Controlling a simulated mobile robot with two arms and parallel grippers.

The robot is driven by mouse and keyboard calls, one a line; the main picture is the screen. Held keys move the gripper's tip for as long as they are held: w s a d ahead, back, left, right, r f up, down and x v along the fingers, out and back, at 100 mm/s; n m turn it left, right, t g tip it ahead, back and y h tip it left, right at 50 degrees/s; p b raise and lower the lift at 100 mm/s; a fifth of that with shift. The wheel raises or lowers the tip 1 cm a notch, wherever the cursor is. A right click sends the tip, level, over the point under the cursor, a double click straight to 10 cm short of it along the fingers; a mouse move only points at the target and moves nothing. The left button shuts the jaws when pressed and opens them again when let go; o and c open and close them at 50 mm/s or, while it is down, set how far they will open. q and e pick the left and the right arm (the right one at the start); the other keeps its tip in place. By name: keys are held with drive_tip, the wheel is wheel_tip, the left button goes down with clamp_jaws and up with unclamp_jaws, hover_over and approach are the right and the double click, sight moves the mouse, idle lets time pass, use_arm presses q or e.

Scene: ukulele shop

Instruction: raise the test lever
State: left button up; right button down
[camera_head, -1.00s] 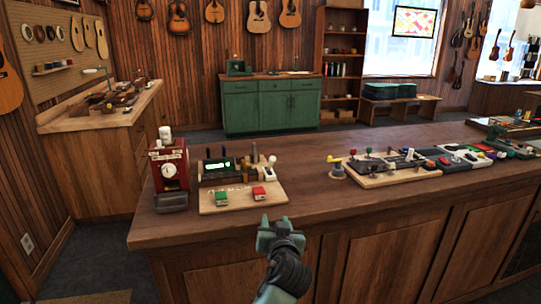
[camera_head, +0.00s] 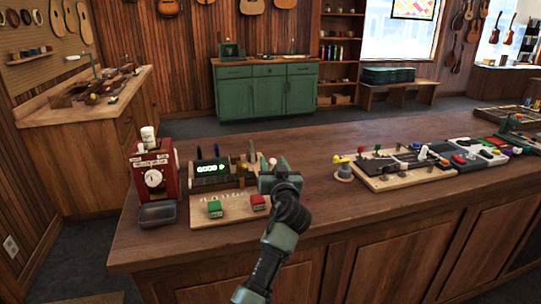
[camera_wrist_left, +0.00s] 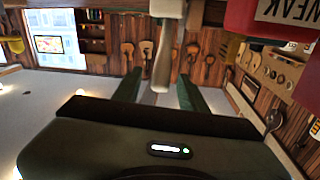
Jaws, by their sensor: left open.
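My left gripper (camera_head: 270,181) is over the right end of the small test station on the counter, open. A pale ball-topped lever (camera_head: 272,161) shows just behind the gripper; its housing is mostly hidden by it. In the left wrist view a pale rod (camera_wrist_left: 162,68) extends from a white block (camera_wrist_left: 167,8) toward the space between the two green fingers (camera_wrist_left: 158,92). The fingers stand apart on either side, and I cannot tell whether either touches the rod. My right gripper is not in view.
A red machine (camera_head: 153,175) stands left.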

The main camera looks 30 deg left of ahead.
use_arm(q)
drive_tip(key=x, duration=0.3)
drive_tip(key=shift+w+a+f, duration=0.1)
drive_tip(key=shift+w+a, duration=0.15)
drive_tip(key=shift+a, duration=0.1)
drive_tip(key=shift+w+a, duration=0.1)
clamp_jaws()
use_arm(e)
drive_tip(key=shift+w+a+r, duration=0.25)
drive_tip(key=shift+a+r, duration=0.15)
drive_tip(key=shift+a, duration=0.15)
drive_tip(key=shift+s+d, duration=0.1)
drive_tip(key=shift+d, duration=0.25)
